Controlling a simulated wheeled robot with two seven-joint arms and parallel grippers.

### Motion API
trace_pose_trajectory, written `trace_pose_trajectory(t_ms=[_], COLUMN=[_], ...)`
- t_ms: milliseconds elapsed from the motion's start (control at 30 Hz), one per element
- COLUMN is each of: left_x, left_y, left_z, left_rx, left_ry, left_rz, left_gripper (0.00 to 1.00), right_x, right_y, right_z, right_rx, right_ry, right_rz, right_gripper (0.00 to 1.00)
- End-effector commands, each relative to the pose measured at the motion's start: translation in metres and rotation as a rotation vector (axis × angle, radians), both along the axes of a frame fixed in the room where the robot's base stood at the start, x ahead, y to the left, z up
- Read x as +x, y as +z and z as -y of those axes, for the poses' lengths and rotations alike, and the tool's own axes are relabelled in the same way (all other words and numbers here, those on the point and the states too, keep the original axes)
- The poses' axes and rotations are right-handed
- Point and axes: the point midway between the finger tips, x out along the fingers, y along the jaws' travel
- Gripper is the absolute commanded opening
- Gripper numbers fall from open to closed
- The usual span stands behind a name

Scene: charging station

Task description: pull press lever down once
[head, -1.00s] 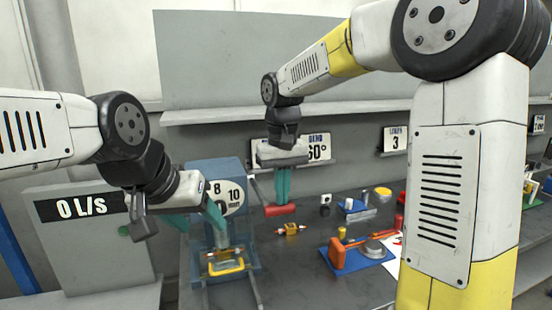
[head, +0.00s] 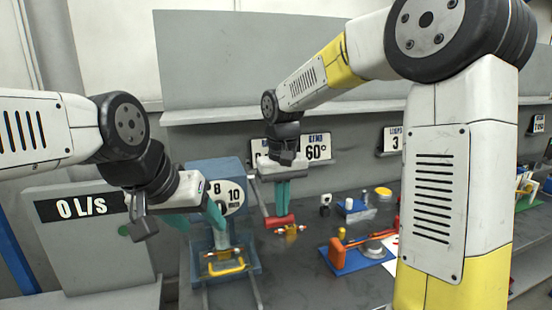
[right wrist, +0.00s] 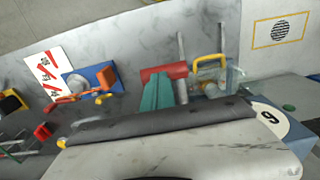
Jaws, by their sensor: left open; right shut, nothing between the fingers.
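The blue press (head: 215,172) with a round dial stands left of centre in the head view. Its lever ends in a red handle (head: 280,221), which also shows in the right wrist view (right wrist: 168,71). My right gripper (head: 282,204) is shut, its teal fingers pointing down onto the top of the red handle; nothing is between them. The fingers also show in the right wrist view (right wrist: 157,92), against the handle. My left gripper (head: 212,216) is open at the front of the press, above a yellow handle (head: 226,267); its fingertips are partly hard to make out.
A small brass part (head: 291,230) lies just behind and below the red handle. A blue board with an orange lever (head: 350,258) lies to the right on the grey bench.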

Motion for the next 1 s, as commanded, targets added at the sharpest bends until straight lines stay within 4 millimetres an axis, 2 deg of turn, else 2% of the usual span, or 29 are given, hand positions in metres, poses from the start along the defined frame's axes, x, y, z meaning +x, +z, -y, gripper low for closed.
trace_pose_trajectory(t_ms=[133,533,900,1000], left_x=[0.000,0.000,0.000,0.000], left_y=[0.000,0.000,0.000,0.000], left_z=[0.000,0.000,0.000,0.000], left_rx=[0.000,0.000,0.000,0.000], left_ry=[0.000,0.000,0.000,0.000], left_rz=[0.000,0.000,0.000,0.000], left_gripper=[0.57,0.57,0.57,0.57], right_x=[0.000,0.001,0.004,0.004], right_y=[-0.007,-0.010,-0.029,-0.028], right_z=[0.000,0.000,-0.001,-0.001], right_rx=[0.000,0.000,-0.001,0.000], right_ry=[0.000,0.000,-0.001,-0.001], right_rz=[-0.001,-0.001,-0.002,-0.001], right_gripper=[0.00,0.00,0.00,0.00])
